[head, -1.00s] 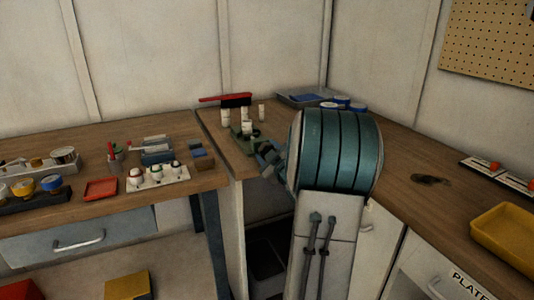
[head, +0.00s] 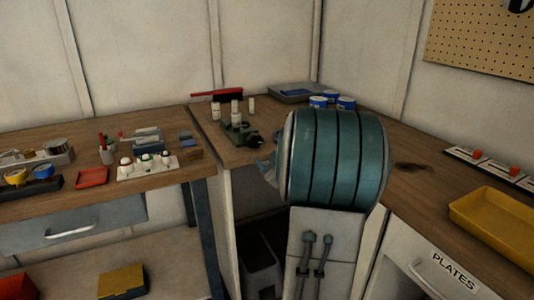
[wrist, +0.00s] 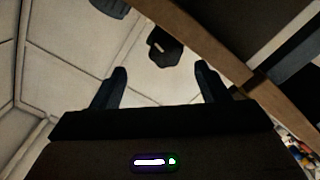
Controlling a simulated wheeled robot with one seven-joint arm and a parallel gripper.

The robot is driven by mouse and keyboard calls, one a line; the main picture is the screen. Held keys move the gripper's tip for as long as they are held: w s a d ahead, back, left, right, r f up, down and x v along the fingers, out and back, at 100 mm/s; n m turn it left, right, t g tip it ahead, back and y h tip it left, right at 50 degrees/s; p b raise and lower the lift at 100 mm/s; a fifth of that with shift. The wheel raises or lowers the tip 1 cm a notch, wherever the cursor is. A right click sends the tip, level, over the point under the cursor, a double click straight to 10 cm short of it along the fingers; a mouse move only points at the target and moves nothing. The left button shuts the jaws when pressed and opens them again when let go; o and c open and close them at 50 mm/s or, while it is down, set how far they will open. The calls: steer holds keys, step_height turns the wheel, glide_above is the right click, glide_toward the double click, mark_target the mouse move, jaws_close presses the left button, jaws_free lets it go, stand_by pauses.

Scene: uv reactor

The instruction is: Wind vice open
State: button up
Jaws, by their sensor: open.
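A small green vice-like fixture (head: 236,127) sits on the corner bench, left of my arm in the head view. A dark knob-like end (head: 257,142) projects from its near right side. In the wrist view my gripper (wrist: 160,76) is open and empty, its two dark fingers wide apart. A black faceted knob with a pale slot (wrist: 165,46) shows beyond the fingertips, roughly between them and apart from them. It looks like the vice's dark end, but I cannot be sure. In the head view my teal arm link hides most of the gripper.
White cylinders (head: 236,107) and a red-handled brush (head: 217,95) are behind the vice. Blue-and-white tins (head: 346,103) and a grey tray (head: 295,92) stand at the back corner. A yellow tray (head: 496,221) lies at right. The bench edge (wrist: 215,50) runs diagonally near the gripper.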

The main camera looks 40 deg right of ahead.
steer(key=shift+a+r, duration=0.2)
steer(key=shift+a, duration=0.15)
steer(key=shift+w, duration=0.1)
